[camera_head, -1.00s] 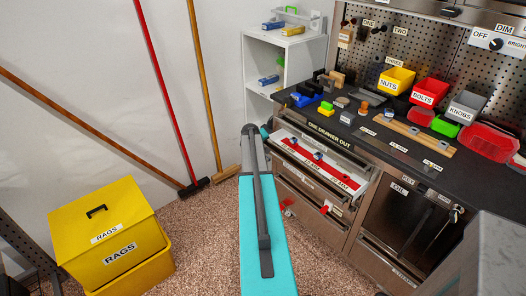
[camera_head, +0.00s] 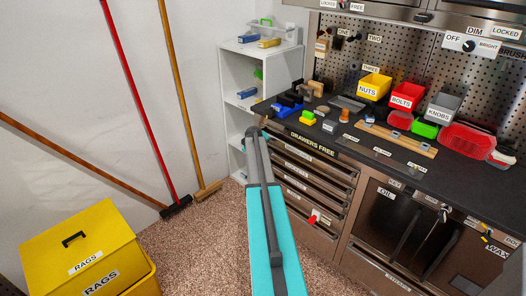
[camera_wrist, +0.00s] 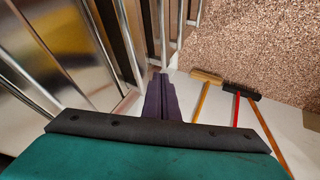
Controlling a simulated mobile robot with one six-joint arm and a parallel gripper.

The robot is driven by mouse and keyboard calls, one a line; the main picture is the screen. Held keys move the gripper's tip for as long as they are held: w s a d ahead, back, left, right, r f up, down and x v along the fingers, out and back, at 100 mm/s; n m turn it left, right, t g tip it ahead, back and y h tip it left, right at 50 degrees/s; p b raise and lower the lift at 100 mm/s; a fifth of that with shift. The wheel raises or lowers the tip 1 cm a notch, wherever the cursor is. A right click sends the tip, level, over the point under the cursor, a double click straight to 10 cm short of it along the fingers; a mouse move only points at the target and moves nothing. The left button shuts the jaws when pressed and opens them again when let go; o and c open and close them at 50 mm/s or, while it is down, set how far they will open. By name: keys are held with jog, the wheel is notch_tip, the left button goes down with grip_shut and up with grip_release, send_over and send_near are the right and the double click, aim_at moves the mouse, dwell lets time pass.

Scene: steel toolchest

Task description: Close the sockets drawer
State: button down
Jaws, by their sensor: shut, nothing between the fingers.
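The steel toolchest has a stack of drawers (camera_head: 305,172) left of the oil cabinet in the head view. All of their fronts look flush, and the top drawer (camera_head: 312,150) is in. The drawer labels are too small to read surely, so I cannot tell which is the sockets drawer. The sign above reads "DRAWERS FREE". My gripper (camera_wrist: 158,97) is shut and empty in the wrist view, beside steel fronts and bar handles (camera_wrist: 128,45). I cannot tell whether it touches them. In the head view my arm hides most of the gripper.
The worktop (camera_head: 400,150) holds yellow, red and grey bins and small blocks. A white shelf (camera_head: 240,75) stands behind. A yellow rags bin (camera_head: 85,250) is at lower left. Brooms lean on the wall. Carpet is clear between bin and chest.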

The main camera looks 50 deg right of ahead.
jog(key=s+a+r+b, duration=0.3)
jog(key=a+r, duration=0.5)
jog(key=a, duration=0.1)
jog(key=shift+s, duration=0.15)
dwell(0.6)
dwell(0.4)
